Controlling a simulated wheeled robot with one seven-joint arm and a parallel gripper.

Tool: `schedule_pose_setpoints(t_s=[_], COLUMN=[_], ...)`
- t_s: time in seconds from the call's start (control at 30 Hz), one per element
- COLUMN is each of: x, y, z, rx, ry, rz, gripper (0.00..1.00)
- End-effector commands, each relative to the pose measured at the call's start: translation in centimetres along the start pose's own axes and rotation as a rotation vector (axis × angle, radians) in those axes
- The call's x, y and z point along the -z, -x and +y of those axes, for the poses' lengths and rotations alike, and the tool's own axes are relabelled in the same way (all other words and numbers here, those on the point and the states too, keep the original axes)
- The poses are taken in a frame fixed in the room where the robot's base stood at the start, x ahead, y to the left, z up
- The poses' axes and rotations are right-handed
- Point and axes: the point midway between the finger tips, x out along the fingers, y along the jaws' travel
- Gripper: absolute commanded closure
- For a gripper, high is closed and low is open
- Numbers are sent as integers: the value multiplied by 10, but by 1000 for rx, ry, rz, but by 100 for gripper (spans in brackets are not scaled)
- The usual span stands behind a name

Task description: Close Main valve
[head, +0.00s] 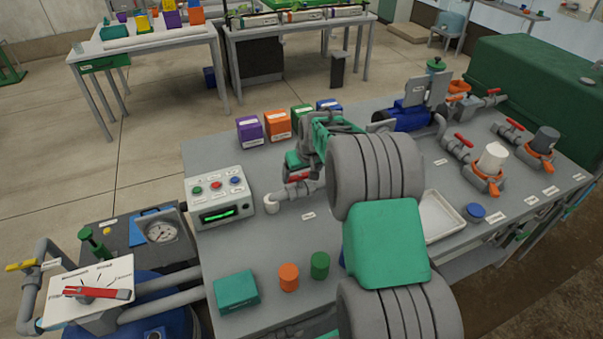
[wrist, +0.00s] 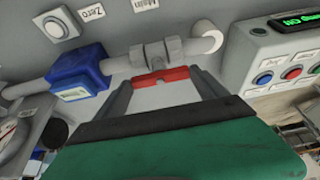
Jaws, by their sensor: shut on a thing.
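The Main valve sits on a grey pipe on the skid top, and a "Main" label (wrist: 146,4) lies behind it in the wrist view. Its red handle (wrist: 160,76) runs roughly along the pipe. My gripper (wrist: 161,80) has one finger at each end of the handle and is shut on it. My wrist and arm hide part of the valve there.
A control box (head: 218,199) with buttons and a green display stands left of the valve. A blue fitting (wrist: 78,72) sits on the same pipe. Coloured boxes (head: 278,125) stand behind; a teal box (head: 236,292) and orange cylinder (head: 289,277) stand in front.

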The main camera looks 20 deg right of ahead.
Motion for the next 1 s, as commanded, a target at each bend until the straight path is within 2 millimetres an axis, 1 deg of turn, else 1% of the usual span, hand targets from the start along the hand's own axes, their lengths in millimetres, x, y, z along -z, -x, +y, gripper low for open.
schedule_pose_setpoints(t_s=[0.03,0.23,0.47,0.63,0.77,1.0], x=[0,0,0,0,0,0], y=[0,0,0,-1,-1,-2], z=[0,0,0,-1,-2,-5], rx=[0,0,-5,-25,-54,-130], ry=[0,0,-12,-60,-127,-312], rz=[0,0,0,0,1,0], gripper=[42,58,59,59,59,59])
